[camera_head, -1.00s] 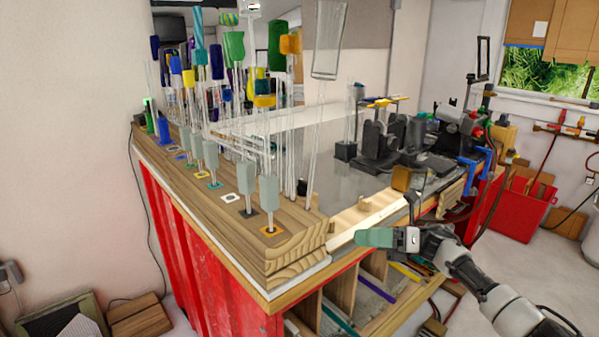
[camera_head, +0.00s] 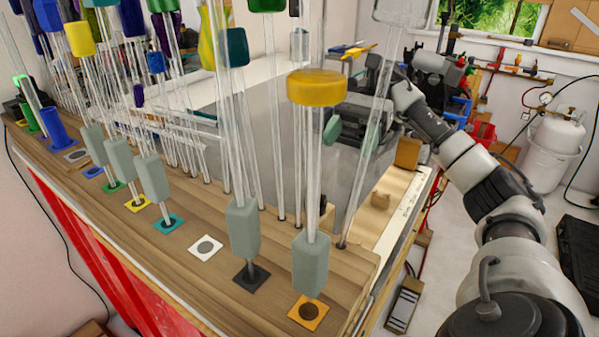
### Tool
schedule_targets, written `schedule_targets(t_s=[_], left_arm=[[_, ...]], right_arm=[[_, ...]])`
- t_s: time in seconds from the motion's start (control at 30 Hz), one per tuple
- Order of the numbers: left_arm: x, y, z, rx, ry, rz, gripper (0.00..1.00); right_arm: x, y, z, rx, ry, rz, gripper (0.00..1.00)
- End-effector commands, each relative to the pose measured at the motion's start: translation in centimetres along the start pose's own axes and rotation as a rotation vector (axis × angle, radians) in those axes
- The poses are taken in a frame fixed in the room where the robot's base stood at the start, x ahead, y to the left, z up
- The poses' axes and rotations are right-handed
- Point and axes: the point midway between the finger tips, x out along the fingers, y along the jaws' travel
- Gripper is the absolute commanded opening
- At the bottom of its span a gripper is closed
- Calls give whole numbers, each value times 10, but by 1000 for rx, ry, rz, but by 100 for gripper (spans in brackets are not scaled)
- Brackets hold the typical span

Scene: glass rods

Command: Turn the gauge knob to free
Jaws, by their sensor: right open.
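No gauge knob shows clearly. A pale wooden board (camera_head: 398,213) lies at the right edge of the bench, with small dark marks too small to read. A small pale wooden piece (camera_head: 380,200) sits on it; I cannot tell if it is the knob. A small round dial (camera_head: 546,99) shows by the white gas cylinder at the far right. My right gripper (camera_head: 350,133) is open, behind the glass rods and above the board, apart from it. A green finger pad shows; the rods partly hide the jaws. My left gripper is out of view.
A wooden rack (camera_head: 215,275) holds several upright glass rods with coloured caps and grey-green grips, between the camera and the board. A yellow cap (camera_head: 316,88) stands tall near my gripper. A tan block (camera_head: 408,152) stands behind the board. The grey bench top (camera_head: 280,150) is partly open.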

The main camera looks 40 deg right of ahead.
Motion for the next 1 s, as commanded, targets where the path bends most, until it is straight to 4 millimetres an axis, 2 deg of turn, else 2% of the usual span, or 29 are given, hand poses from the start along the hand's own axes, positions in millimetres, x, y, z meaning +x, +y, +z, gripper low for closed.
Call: schedule_targets(t_s=[0.03,0.17,0.43,0.63,0.8,1.0], left_arm=[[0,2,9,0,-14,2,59],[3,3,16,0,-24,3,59],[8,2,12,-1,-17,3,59],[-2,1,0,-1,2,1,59],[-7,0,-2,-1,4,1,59],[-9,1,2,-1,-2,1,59]], right_arm=[[2,0,0,-3,2,4,64],[9,-1,-1,-5,1,11,64],[31,1,-1,-3,-2,4,64],[70,1,1,2,2,7,64],[94,1,1,0,1,4,64],[107,1,0,-1,0,2,64]])
